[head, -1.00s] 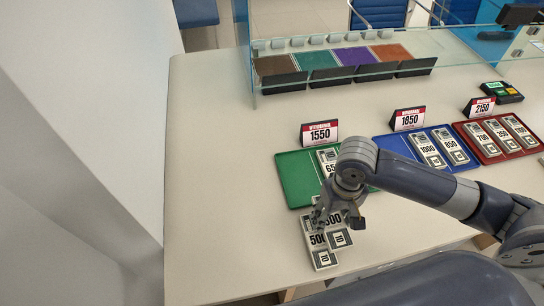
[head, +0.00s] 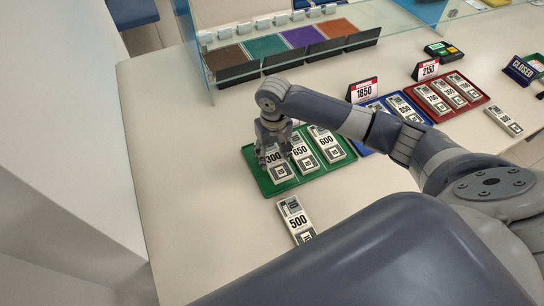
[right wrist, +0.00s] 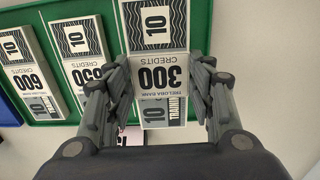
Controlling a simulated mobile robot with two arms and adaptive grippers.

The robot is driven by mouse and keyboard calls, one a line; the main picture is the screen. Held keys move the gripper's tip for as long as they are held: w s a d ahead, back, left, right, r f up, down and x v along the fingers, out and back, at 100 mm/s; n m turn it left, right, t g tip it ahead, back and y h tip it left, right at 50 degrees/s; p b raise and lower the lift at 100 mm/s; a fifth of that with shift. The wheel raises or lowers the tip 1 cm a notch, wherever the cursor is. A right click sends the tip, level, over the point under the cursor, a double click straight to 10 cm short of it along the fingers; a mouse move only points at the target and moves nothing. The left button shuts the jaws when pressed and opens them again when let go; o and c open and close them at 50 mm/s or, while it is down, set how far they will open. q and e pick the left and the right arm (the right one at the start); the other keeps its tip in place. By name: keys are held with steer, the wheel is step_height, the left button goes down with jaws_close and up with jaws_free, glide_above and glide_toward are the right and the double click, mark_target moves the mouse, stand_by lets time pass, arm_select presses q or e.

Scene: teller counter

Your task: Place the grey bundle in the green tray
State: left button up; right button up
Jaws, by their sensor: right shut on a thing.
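The grey bundle marked 300 (head: 279,172) is at the left end of the green tray (head: 312,177), beside the bundles marked 650 (head: 303,153) and 600 (head: 327,144). My right gripper (head: 271,155) is over it, with its fingers shut on the bundle's sides. In the right wrist view, the 300 bundle (right wrist: 162,73) lies between the two fingers (right wrist: 160,95), over the green tray floor (right wrist: 197,25). I cannot tell whether it rests fully on the tray. My left gripper is not in view.
A bundle marked 500 (head: 296,220) lies on the counter in front of the tray. A blue tray (head: 362,151) and a red tray (head: 470,103) with bundles stand to the right. A glass screen (head: 225,75) is behind. The counter left of the green tray is clear.

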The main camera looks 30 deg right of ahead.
mark_target(272, 155)
steer(key=shift+w+d, duration=0.1)
steer(key=shift+w, duration=0.5)
step_height(272, 155, down, 3)
steer(key=shift+f+p, duration=0.2)
steer(key=shift+p, duration=0.25)
steer(key=shift+f, duration=0.15)
steer(key=o, duration=1.1)
steer(key=shift+f, duration=0.1)
step_height(272, 155, up, 12)
steer(key=shift+r+b, duration=0.15)
steer(key=shift+b, duration=0.25)
